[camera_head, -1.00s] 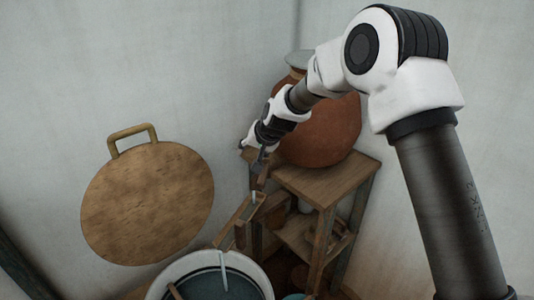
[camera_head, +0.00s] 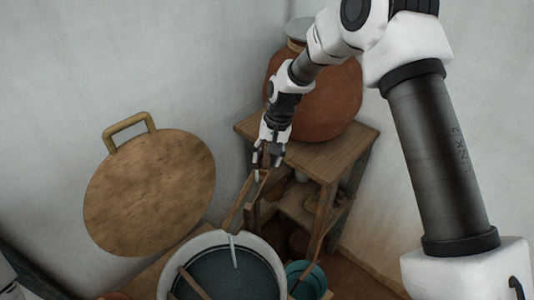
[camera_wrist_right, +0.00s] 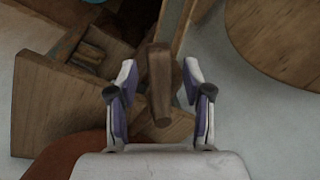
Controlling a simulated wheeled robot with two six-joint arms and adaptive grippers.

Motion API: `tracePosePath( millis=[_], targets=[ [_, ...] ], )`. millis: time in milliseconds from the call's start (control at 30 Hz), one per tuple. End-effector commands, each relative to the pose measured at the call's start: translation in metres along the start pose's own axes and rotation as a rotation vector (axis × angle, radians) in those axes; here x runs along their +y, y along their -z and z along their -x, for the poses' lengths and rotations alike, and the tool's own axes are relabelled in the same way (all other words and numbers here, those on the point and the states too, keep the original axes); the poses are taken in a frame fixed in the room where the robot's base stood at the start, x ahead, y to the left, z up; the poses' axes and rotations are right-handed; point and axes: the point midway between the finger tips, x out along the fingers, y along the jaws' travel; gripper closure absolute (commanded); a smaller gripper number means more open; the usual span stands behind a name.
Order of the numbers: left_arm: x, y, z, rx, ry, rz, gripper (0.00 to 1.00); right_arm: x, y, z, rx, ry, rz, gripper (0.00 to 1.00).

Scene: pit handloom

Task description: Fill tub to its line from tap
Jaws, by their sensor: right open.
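The tub (camera_head: 192,246) has a white rim and a dark bluish inside; it is cut off at the bottom of the head view. A pale upright strip (camera_head: 234,252) shows at its far inner side; I cannot tell whether it is running water or a mark. A narrow wooden trough (camera_head: 238,205) slopes from near the clay jar (camera_head: 325,95) to the tub. My right gripper (camera_head: 259,172) is at the trough's upper end. In the wrist view my right gripper (camera_wrist_right: 159,75) is open, with a wooden peg (camera_wrist_right: 160,88) between its fingers, gap on both sides.
The jar stands on a wooden stand (camera_head: 310,150) with a lower shelf holding small items. A round wooden board (camera_head: 150,195) with a handle is against the left wall. A teal bucket (camera_head: 305,278) is right of the tub. A thin stick (camera_head: 195,284) crosses the tub.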

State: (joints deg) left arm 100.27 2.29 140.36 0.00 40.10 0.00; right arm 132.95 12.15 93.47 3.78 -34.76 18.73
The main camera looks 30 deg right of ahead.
Motion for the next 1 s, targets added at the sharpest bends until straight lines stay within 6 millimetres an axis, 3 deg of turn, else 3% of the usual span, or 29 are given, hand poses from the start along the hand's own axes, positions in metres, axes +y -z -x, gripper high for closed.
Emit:
tracePosePath(
  millis=[200,367,767,1000],
  targets=[
    [0.000,0.000,0.000,0.000,0.000,0.000,0.60,0.000,0.000,-0.002,0.001,0.001,0.000,0.50],
    [0.000,0.000,0.000,0.000,0.000,0.000,0.60,0.000,0.000,-0.002,0.001,0.001,0.000,1.00],
    [0.000,0.000,0.001,0.000,0.000,0.000,0.60,0.002,0.001,-0.001,-0.004,0.001,0.027,1.00],
    [0.000,0.000,0.006,0.000,0.000,0.000,0.60,0.011,0.002,0.001,-0.026,0.001,0.134,1.00]
  ],
)
